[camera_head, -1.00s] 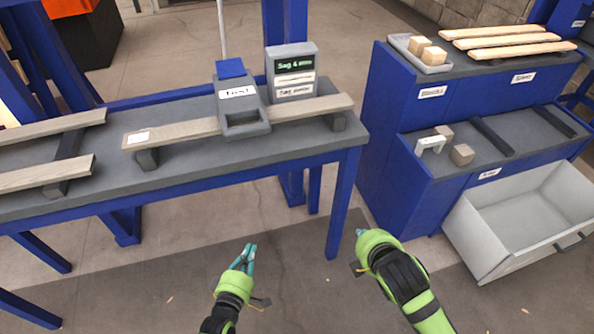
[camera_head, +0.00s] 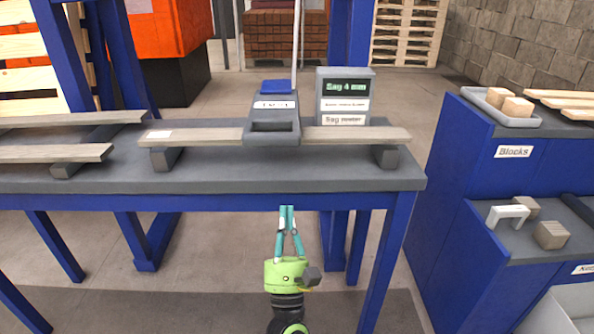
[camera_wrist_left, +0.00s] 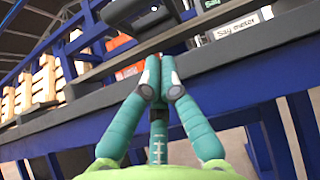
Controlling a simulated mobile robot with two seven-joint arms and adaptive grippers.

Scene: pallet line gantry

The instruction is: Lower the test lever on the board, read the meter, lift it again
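The board (camera_head: 205,137) lies across two dark supports on the grey bench. A grey test unit (camera_head: 273,127) with a blue top and a white label sits over the board's middle; I cannot tell which part is its lever. The sag meter (camera_head: 344,97) stands behind the board, its screen reading "Sag 4 mm"; its label also shows in the left wrist view (camera_wrist_left: 238,28). My left gripper (camera_head: 287,209) is in front of the bench's blue front rail, below the test unit, empty, with its fingertips together (camera_wrist_left: 160,80). My right gripper is out of view.
Other boards (camera_head: 55,153) rest on the bench (camera_head: 225,178) at left. At right, a blue cabinet (camera_head: 460,165) carries wood blocks (camera_head: 517,107) in a tray and a white handle-shaped piece (camera_head: 507,213). A thin pale rod (camera_head: 297,40) rises behind the test unit. Floor in front is clear.

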